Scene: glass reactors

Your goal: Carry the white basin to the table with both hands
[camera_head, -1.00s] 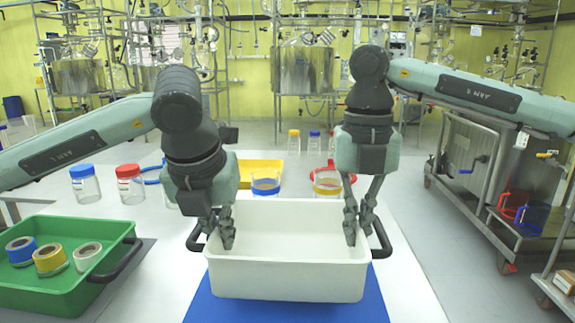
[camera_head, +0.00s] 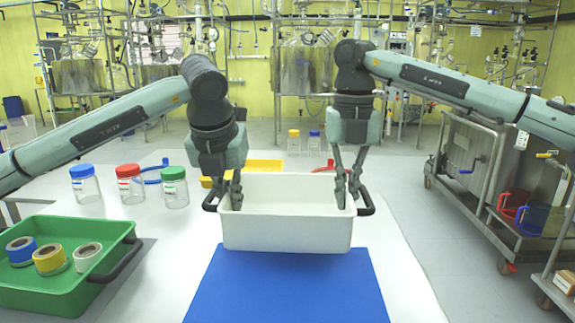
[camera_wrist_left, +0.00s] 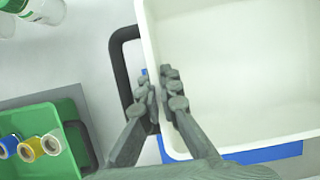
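The white basin (camera_head: 287,234) with black side handles is upright and empty in the middle of the head view, beyond most of the blue mat (camera_head: 285,290). I cannot tell whether its bottom touches the white table (camera_head: 405,285). My left gripper (camera_head: 231,192) is shut on its left wall, one finger inside and one outside between wall and handle; the left wrist view shows the basin (camera_wrist_left: 235,75) and this gripper (camera_wrist_left: 160,95) closely. My right gripper (camera_head: 347,190) is shut on the basin's right wall, fingers on either side of it.
Jars with blue (camera_head: 84,186), red (camera_head: 129,185) and green (camera_head: 174,188) lids stand left of the basin. A green tray (camera_head: 90,290) with tape rolls is at front left. A yellow tray (camera_head: 262,166) lies behind the basin. Steel carts (camera_head: 465,160) stand at the right.

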